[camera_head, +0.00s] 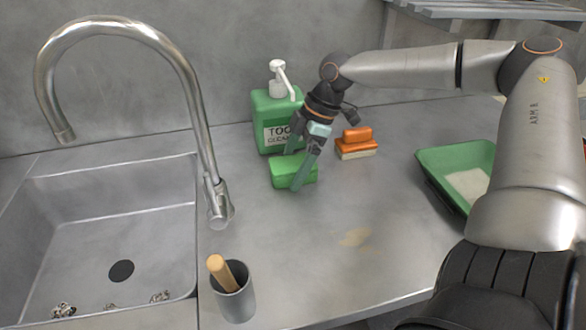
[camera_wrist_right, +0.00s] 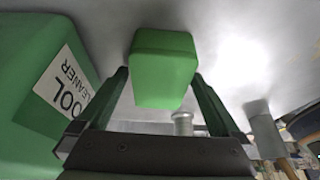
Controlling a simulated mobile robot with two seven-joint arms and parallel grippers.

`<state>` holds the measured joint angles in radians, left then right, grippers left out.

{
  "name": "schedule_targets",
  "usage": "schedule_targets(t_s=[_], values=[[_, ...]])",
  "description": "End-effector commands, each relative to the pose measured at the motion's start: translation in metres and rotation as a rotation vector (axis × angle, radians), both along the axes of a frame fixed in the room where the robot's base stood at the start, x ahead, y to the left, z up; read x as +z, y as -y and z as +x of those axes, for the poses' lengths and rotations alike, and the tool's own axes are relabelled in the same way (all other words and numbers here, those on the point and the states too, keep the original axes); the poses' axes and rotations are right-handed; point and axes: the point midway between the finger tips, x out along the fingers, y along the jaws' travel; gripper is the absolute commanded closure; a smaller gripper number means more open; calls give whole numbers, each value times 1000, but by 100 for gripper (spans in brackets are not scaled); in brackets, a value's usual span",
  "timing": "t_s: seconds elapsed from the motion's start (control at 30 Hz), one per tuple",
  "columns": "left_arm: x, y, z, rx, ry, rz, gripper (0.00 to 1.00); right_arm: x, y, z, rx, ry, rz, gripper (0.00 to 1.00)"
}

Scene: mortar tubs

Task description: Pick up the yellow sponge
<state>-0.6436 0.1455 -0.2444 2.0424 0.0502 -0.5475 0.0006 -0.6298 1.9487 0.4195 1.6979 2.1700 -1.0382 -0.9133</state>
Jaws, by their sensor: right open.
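No yellow sponge shows in either view. A green block (camera_head: 284,172), sponge-like in shape, lies on the metal counter in front of the green cleaner bottle. My right gripper (camera_head: 292,168) is open over this block, with its fingers reaching down around it. In the right wrist view the green block (camera_wrist_right: 163,68) appears between the two spread finger ends of the right gripper (camera_wrist_right: 160,76). Whether the fingers touch it is hard to tell. My left gripper is out of view.
The cleaner bottle (camera_head: 266,112) stands close behind the block. An orange brush (camera_head: 356,146) lies to the right. A green tray (camera_head: 440,158) is farther right. The sink (camera_head: 70,190), tap (camera_head: 196,105) and a grey cup (camera_head: 238,300) are left. The counter's middle is clear except a yellowish stain (camera_head: 356,238).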

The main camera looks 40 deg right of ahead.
Motion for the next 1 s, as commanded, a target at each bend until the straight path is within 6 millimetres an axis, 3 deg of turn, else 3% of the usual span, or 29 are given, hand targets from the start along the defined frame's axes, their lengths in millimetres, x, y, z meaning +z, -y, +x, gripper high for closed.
schedule_targets(t_s=[0.33,1.0], values=[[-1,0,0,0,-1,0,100,-1,0,0,0,0,1,0],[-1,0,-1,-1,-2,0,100,-1,0,0,0,0,1,75]])
